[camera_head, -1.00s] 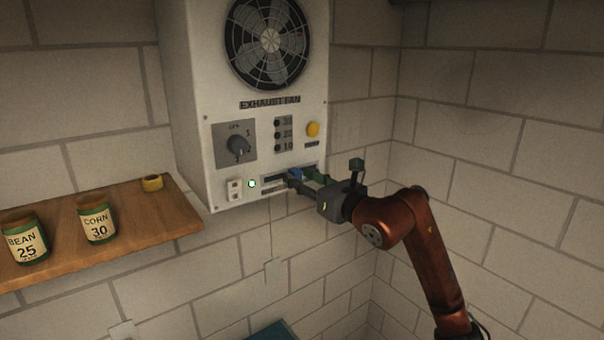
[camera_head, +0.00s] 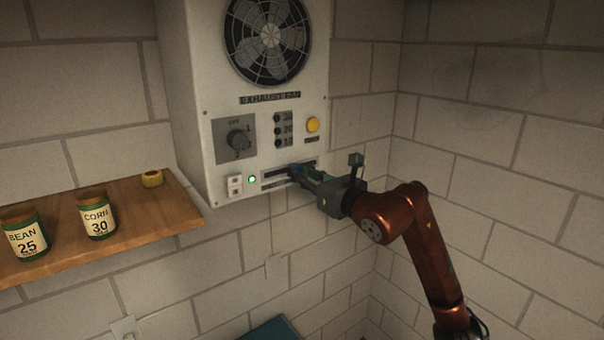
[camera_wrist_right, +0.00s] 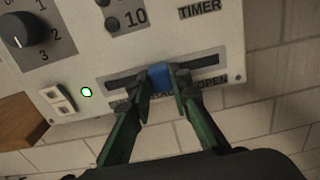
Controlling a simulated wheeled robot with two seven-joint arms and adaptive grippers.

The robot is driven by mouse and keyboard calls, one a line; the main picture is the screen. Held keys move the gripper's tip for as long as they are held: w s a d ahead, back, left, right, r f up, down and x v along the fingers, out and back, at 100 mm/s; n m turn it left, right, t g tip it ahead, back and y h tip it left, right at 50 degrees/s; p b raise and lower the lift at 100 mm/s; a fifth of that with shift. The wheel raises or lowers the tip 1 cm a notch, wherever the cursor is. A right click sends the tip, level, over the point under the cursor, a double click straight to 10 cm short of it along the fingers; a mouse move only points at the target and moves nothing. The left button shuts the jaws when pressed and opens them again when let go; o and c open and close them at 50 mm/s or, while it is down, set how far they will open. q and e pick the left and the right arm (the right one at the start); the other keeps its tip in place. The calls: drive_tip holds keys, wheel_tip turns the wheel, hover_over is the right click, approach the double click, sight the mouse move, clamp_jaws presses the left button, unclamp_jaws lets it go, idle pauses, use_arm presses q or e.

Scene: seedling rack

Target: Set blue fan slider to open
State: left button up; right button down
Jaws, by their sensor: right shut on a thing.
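The blue fan slider (camera_wrist_right: 159,75) sits in a dark horizontal slot (camera_wrist_right: 125,84) low on the white exhaust fan panel (camera_head: 262,105). In the right wrist view it stands near the middle of the slot, left of the printed word OPEN (camera_wrist_right: 212,80). My right gripper (camera_head: 298,173) reaches it from the lower right. Its green fingers (camera_wrist_right: 160,98) are closed on either side of the blue slider, and they partly hide the lettering under the slot. My left gripper is not in view.
Above the slot are a rotary knob (camera_head: 239,139), several dark buttons (camera_head: 280,129) and a yellow button (camera_head: 312,124). A lit green lamp (camera_head: 252,179) and a white switch (camera_head: 235,184) are at left. A wooden shelf (camera_head: 150,215) holds labelled cans.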

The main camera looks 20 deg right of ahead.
sight(313, 161)
drive_tip(key=d, duration=0.2)
drive_tip(key=w+d+b, duration=0.1)
drive_tip(key=d, duration=0.1)
drive_tip(key=w+d, duration=0.1)
drive_tip(key=d, duration=0.1)
drive_tip(key=shift+w+d, duration=0.2)
drive_tip(key=shift+d, duration=0.1)
drive_tip(key=shift+s+a+r, duration=0.1)
drive_tip(key=shift+r, duration=0.05)
drive_tip(key=c, duration=1.8)
unclamp_jaws()
drive_tip(key=shift+d, duration=0.2)
drive_tip(key=shift+o, duration=0.2)
drive_tip(key=shift+a, duration=0.15)
drive_tip(key=v, duration=1.2)
